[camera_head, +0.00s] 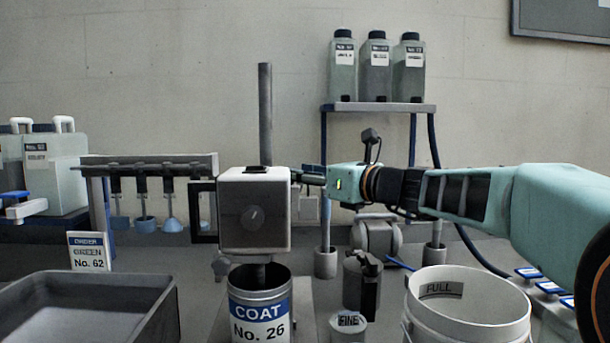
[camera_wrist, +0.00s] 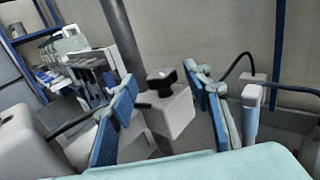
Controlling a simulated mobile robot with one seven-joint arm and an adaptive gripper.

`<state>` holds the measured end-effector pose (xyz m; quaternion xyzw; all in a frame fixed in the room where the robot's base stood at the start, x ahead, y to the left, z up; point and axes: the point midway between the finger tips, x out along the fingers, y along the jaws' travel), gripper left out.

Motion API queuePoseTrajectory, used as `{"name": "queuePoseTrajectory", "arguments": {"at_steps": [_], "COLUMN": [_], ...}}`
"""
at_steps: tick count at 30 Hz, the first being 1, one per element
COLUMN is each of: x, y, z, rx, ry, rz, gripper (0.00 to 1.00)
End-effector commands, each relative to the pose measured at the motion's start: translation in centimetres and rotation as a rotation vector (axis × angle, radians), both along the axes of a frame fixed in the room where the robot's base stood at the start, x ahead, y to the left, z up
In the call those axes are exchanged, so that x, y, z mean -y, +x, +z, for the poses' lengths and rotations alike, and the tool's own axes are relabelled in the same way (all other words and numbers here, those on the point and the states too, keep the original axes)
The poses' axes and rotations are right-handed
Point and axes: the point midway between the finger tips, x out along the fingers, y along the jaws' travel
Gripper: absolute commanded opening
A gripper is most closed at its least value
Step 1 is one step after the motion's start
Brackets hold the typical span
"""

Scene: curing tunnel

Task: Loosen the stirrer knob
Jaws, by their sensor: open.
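The stirrer has a white box-shaped head (camera_head: 282,212) on an upright grey pole (camera_head: 265,115). A low black knob (camera_head: 257,169) sits on top of the head. In the wrist view the black knob (camera_wrist: 162,78) stands on the white head (camera_wrist: 172,112), between my two blue-padded fingers in the picture, with space on both sides. My gripper (camera_head: 308,174) is just right of the head in the head view, open and empty, near the height of its top. A can marked COAT No. 26 (camera_head: 260,317) stands under the head; the stirrer's lower end is hidden inside it.
A rack (camera_head: 150,163) with hanging cups is at left, beside an order card No. 62 (camera_head: 90,252) and a grey tray (camera_head: 95,300). A white bucket marked FULL (camera_head: 468,315) stands front right. Bottles (camera_head: 375,70) stand on a raised shelf (camera_head: 380,107) behind.

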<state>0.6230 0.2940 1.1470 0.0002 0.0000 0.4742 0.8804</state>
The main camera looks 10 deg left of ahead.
Motion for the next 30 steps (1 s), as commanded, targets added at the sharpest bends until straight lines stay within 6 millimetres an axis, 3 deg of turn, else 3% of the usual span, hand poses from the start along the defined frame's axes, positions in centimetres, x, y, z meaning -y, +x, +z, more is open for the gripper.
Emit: {"name": "queuePoseTrajectory", "arguments": {"at_steps": [4, 14, 26, 30], "x": [-1.25, -1.53, -1.52, -1.50], "y": [0.79, 1.06, 1.04, 1.06], "z": [-0.05, 0.03, 0.01, 0.05], "rx": [-0.001, 0.000, 0.000, -0.001], "ry": [0.001, 0.000, 0.000, -0.001], "rz": [0.001, -0.002, -0.001, 0.001], "gripper": [0.45, 0.45, 0.03, 0.03]}}
